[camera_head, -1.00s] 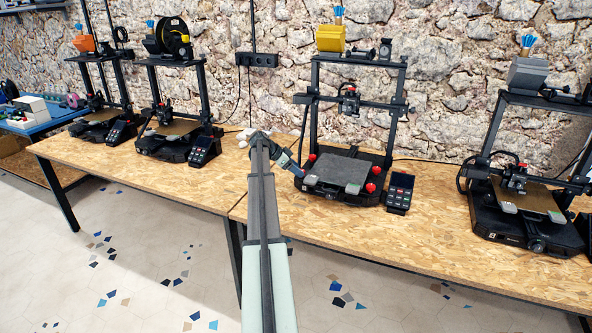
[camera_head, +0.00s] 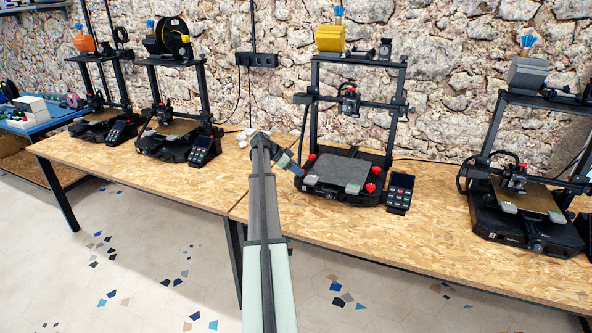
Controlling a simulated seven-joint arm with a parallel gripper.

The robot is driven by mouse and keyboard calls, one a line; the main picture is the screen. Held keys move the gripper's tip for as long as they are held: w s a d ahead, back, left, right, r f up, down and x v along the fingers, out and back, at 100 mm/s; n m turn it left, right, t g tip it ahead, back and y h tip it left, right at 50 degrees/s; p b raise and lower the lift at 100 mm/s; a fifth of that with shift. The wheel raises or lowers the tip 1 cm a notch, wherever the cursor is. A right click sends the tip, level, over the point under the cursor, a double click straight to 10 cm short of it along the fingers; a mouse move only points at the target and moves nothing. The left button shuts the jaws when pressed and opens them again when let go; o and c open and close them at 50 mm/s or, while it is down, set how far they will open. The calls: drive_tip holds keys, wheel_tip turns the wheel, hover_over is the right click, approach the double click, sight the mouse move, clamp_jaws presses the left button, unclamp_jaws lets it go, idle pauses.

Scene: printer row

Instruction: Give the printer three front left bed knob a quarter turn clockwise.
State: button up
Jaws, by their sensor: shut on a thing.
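Printer three (camera_head: 358,110), third from the left, has a grey bed (camera_head: 338,172) with red knobs at its corners. The back left knob (camera_head: 312,157), the back right knob (camera_head: 376,169) and the front right knob (camera_head: 370,187) show in the head view. My gripper (camera_head: 301,177) reaches in from the left to the bed's front left corner and is shut on the front left knob there. That knob is hidden behind my gripper, so its angle cannot be seen.
A small control panel (camera_head: 400,190) stands right of printer three. Another printer (camera_head: 525,205) stands farther right, and two more stand at the left. The wooden table (camera_head: 330,222) is clear in front of printer three.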

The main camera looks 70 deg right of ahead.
drive_tip(key=shift+d, duration=0.1)
drive_tip(key=shift+w+d+m+g+y, duration=0.1)
drive_tip(key=shift+d+m+g+y, duration=0.2)
drive_tip(key=shift+m+y, duration=1)
drive_tip(key=shift+w+d+m+g+y, duration=0.15)
drive_tip(key=shift+m+g+y, duration=0.3)
drive_tip(key=shift+m+y, duration=0.85)
drive_tip(key=shift+s+d+m+g+y, duration=0.1)
drive_tip(key=shift+d+m+g+y, duration=0.45)
drive_tip(key=shift+m, duration=1.35)
drive_tip(key=shift+a+y, duration=0.25)
drive_tip(key=shift+a, duration=0.05)
drive_tip(key=o, duration=1.1)
drive_tip(key=shift+c, duration=0.2)
